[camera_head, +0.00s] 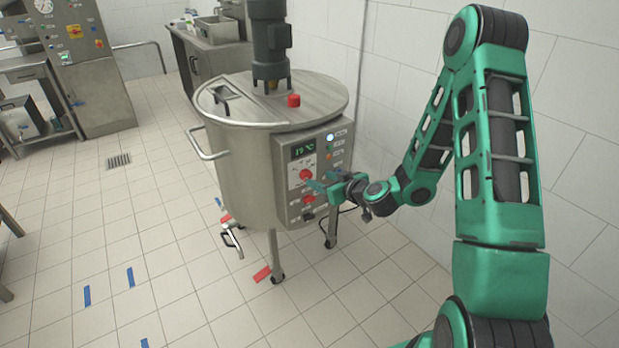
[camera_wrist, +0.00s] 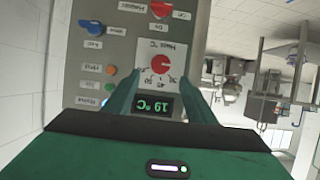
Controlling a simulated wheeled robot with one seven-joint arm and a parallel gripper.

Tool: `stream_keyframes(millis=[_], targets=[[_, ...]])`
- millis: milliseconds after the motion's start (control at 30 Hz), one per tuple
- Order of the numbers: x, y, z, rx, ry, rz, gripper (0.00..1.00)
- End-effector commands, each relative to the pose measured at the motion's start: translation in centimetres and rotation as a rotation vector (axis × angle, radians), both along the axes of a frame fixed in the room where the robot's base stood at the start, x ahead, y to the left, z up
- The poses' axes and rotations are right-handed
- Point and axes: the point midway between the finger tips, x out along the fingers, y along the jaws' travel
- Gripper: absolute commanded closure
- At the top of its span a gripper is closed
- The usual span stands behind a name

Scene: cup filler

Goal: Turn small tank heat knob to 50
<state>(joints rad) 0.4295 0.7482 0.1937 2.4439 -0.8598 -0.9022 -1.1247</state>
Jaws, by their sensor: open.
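The small tank (camera_head: 240,165) is a round steel vessel on wheeled legs, with a control panel (camera_head: 333,172) on its right side. The red heat knob (camera_head: 306,174) sits below the green display (camera_head: 303,150). In the wrist view the panel is upside down; the heat knob (camera_wrist: 161,61) is on a white dial marked in °C, and the display (camera_wrist: 153,107) reads 19 °C. The knob's exact setting is too small to read. My gripper (camera_head: 317,185) is open before the panel. In the wrist view its fingertips (camera_wrist: 161,76) flank the dial; contact with the knob cannot be told.
Another red knob (camera_wrist: 161,9) and a blue knob (camera_wrist: 92,27) are close to the heat knob on the panel. Small buttons line the panel's side. A tiled wall (camera_head: 580,120) stands behind my arm. The floor left of the tank is mostly clear.

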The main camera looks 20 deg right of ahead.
Motion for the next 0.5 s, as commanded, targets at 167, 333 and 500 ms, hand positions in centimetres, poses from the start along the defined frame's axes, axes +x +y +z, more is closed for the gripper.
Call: stream_keyframes(millis=[167, 333, 500], targets=[[2.9, 1.1, -1.2, -0.002, -0.003, 0.004, 0.49], [5.2, 1.9, -2.3, -0.001, -0.001, 0.004, 0.49], [6.7, 2.3, -3.0, 0.0, 0.0, 0.002, 0.49]])
